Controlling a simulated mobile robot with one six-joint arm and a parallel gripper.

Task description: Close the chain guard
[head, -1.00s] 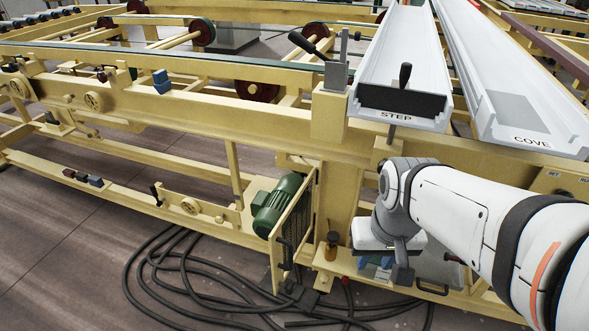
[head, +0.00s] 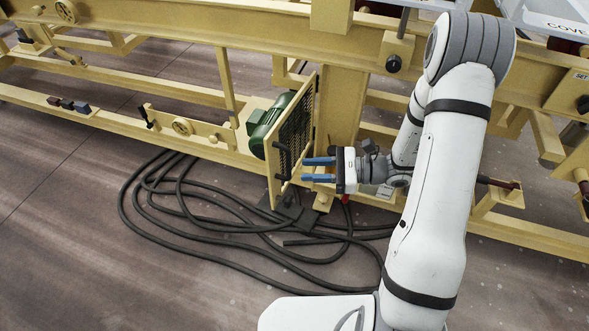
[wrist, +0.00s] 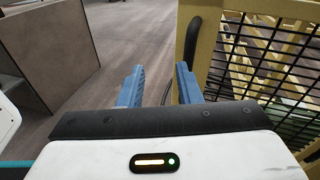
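The chain guard is a yellow-framed panel with black mesh (head: 297,128), standing swung open, its face angled away from the yellow machine frame. In the wrist view its yellow frame (wrist: 207,45) fills the right side. A black bar handle (head: 284,160) sits on the guard; in the wrist view the handle (wrist: 192,42) rises just beyond the right finger. My gripper (head: 304,169) has two blue fingers, spread apart with nothing between them. They point left at the guard's lower part, close to the handle. Contact cannot be told.
A green motor (head: 268,127) sits behind the guard. Black cables (head: 200,225) lie coiled on the floor below. Yellow machine beams (head: 190,40) run across the back. A grey-brown box-like unit (wrist: 48,50) stands left in the wrist view.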

